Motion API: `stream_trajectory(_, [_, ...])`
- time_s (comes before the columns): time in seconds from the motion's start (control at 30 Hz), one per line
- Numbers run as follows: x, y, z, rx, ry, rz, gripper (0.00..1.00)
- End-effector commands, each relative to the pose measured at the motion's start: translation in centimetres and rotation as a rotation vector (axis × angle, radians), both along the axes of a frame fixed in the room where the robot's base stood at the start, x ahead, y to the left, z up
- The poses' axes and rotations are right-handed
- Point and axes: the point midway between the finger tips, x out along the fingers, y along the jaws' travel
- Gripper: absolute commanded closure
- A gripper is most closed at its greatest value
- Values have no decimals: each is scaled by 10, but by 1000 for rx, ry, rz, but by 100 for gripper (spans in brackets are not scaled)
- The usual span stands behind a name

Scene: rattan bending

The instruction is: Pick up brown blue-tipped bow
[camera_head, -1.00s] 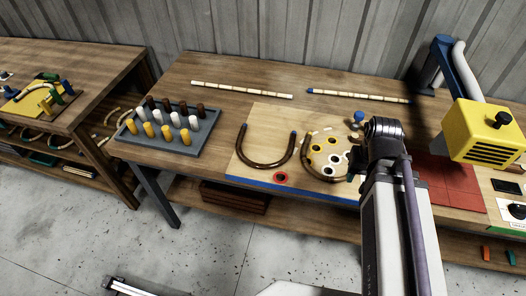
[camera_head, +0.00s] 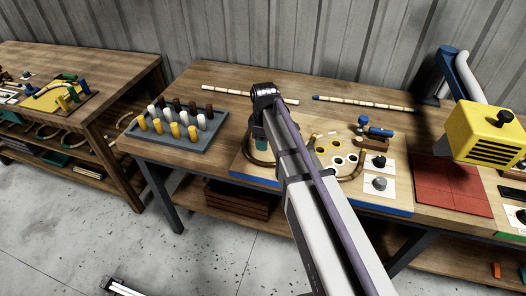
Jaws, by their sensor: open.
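The brown bow (camera_head: 249,152) lies on the light wooden board with the blue edge. Only its left side and part of its lower curve show; my arm covers the rest, and its blue tips are not clear. My gripper (camera_head: 261,144) is open and points down over the bow, close to its left side. Its fingertips are small and partly hidden, so I cannot tell whether they touch the bow.
A second brown curve (camera_head: 357,168) lies beside the disc with holes (camera_head: 336,153). A grey tray of pegs (camera_head: 180,144) stands to the left. A yellow machine (camera_head: 485,130) stands at the right. Two segmented sticks lie along the back, one of them blue-tipped (camera_head: 365,104).

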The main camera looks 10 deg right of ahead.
Motion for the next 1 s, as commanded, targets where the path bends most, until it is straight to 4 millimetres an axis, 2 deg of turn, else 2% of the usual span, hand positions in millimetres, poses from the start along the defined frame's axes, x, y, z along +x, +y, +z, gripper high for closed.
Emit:
stream_trajectory(0.03, [0, 0, -12, 0, 0, -1, 49])
stream_trajectory(0.2, [0, 0, -50, 0, 0, -2, 49])
stream_trajectory(0.3, [0, 0, -58, 0, 0, -3, 49])
stream_trajectory(0.47, [0, 0, -59, 0, 0, -3, 49])
stream_trajectory(0.7, [-1, 2, -106, 0, 0, -4, 49])
stream_trajectory(0.77, [-1, 2, -110, 0, 0, -4, 49])
stream_trajectory(1.0, [0, 2, -105, 0, 0, -4, 51])
